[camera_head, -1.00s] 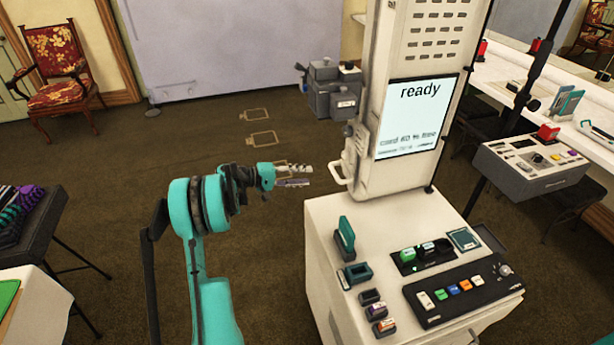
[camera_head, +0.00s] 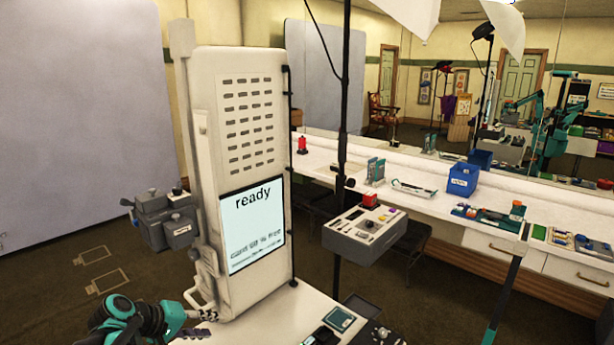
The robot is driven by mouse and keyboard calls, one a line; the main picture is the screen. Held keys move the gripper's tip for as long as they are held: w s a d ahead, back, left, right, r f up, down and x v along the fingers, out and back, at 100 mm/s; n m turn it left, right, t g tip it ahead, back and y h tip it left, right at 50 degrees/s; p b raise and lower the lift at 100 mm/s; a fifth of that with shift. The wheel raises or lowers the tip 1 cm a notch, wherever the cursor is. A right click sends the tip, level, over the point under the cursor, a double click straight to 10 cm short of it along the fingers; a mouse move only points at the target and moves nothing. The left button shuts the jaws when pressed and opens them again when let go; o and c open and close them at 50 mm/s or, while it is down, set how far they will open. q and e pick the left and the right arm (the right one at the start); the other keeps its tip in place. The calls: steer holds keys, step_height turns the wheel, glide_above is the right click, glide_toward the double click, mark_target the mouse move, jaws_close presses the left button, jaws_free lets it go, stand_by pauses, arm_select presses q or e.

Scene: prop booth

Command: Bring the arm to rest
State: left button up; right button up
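My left gripper (camera_head: 201,324) is low in the head view, at the end of my teal and black arm, which comes in from the bottom left. Its two fingers stand apart with nothing between them. It is in front of the lower left side of the tall cream machine (camera_head: 242,110), close to the machine's white handle (camera_head: 196,292); I cannot tell whether they touch. The machine's screen (camera_head: 252,225) reads "ready". My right gripper is not in view.
The machine's white counter (camera_head: 270,318) carries a teal-framed pad (camera_head: 340,319) and dark controls. A grey control box (camera_head: 365,235) on a stand is to the right. A long white bench (camera_head: 420,203) with a blue bin (camera_head: 463,179) runs along the mirror wall. Grey cases (camera_head: 165,220) stand behind left.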

arm_select(q)
steer(key=s+d+f+m+y, duration=0.1)
steer(key=s+d+m+y, duration=0.2)
steer(key=s, duration=0.8)
steer(key=s+d+f+m+y, duration=0.2)
steer(key=s+d+m+y, duration=0.1)
steer(key=s, duration=0.9)
steer(key=shift+d+m, duration=0.3)
steer(key=shift+d, duration=0.35)
stand_by(0.5)
